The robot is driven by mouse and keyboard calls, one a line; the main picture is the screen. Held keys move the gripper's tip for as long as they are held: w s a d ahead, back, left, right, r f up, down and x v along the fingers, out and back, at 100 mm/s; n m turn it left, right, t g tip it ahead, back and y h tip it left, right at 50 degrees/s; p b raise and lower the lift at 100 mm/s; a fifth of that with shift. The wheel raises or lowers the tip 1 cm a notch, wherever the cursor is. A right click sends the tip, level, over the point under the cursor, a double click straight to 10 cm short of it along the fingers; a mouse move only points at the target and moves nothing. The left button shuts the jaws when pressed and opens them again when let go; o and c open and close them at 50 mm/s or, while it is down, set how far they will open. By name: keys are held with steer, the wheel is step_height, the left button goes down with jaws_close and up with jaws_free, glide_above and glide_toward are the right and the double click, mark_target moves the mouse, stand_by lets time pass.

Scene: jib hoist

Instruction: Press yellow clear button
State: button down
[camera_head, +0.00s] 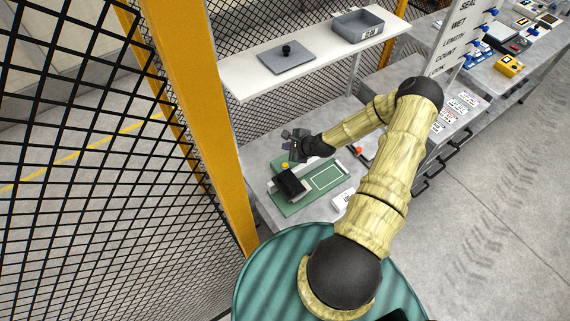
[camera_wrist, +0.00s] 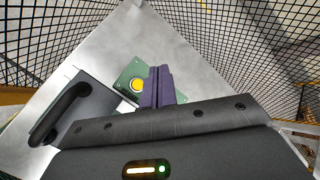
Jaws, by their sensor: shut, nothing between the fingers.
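The yellow button (camera_wrist: 136,85) is a round yellow disc on a green plate (camera_wrist: 127,74) in the wrist view. In the head view my gripper (camera_head: 290,140) is over the back of the bench near the button. I cannot tell the height of the fingertips above the plate.
A white shelf (camera_head: 320,50) with a grey bin (camera_head: 358,25) and plate (camera_head: 287,60) is above the bench. Mesh fence and a yellow post (camera_head: 205,110) stand left.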

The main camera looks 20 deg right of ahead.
mark_target(287, 166)
steer(key=shift+f, duration=0.15)
step_height(287, 166, down, 9)
steer(key=b, duration=0.6)
steer(key=shift+r, duration=0.2)
stand_by(1.6)
steer(key=shift+f+b, duration=0.35)
steer(key=shift+b, duration=0.05)
steer(key=shift+s, duration=0.15)
